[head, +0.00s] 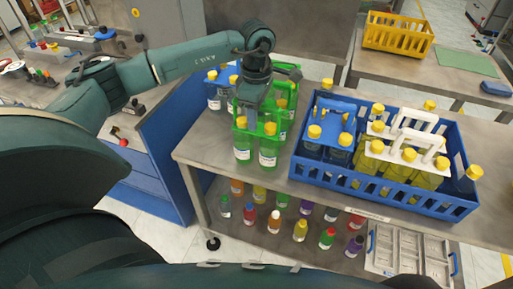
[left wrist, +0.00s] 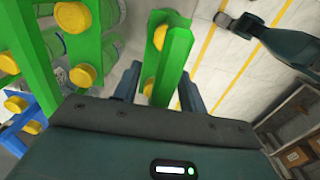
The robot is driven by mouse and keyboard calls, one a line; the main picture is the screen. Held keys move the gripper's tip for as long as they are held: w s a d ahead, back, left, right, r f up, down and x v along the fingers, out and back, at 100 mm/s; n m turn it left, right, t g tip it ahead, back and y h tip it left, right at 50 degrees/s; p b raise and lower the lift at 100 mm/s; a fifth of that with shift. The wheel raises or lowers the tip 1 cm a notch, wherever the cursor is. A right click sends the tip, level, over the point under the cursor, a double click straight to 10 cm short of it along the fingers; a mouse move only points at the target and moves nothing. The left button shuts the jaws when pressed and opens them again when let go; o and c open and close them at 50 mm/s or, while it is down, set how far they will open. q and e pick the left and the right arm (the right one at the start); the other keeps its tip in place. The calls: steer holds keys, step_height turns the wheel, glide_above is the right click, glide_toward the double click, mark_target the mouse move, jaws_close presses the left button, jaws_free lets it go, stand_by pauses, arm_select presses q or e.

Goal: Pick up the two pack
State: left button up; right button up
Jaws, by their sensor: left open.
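The two pack is a green carrier (head: 255,136) with two yellow-capped, green-liquid bottles, upright at the front left of the grey table. My left gripper (head: 254,103) is directly above it, pointing down. In the left wrist view, the open left gripper (left wrist: 157,88) has one finger on each side of the carrier's green bar (left wrist: 174,63). Two yellow caps show beside the bar. I cannot tell whether the fingers touch it. A dark arm-like part shows at the upper right of the left wrist view; I cannot make out right gripper jaws there.
Another green carrier (head: 288,74) with yellow-capped bottles stands close behind, and blue-carrier bottles (head: 213,90) stand behind left. A blue crate (head: 377,188) with blue and white bottle carriers stands to the right. Several small bottles fill the lower shelf (head: 240,238). A yellow crate (head: 397,35) is farther back.

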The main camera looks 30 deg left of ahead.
arm_select(q)
steer(key=shift+f, duration=0.25)
stand_by(0.3)
jaws_close()
stand_by(0.5)
steer(key=shift+r, duration=0.1)
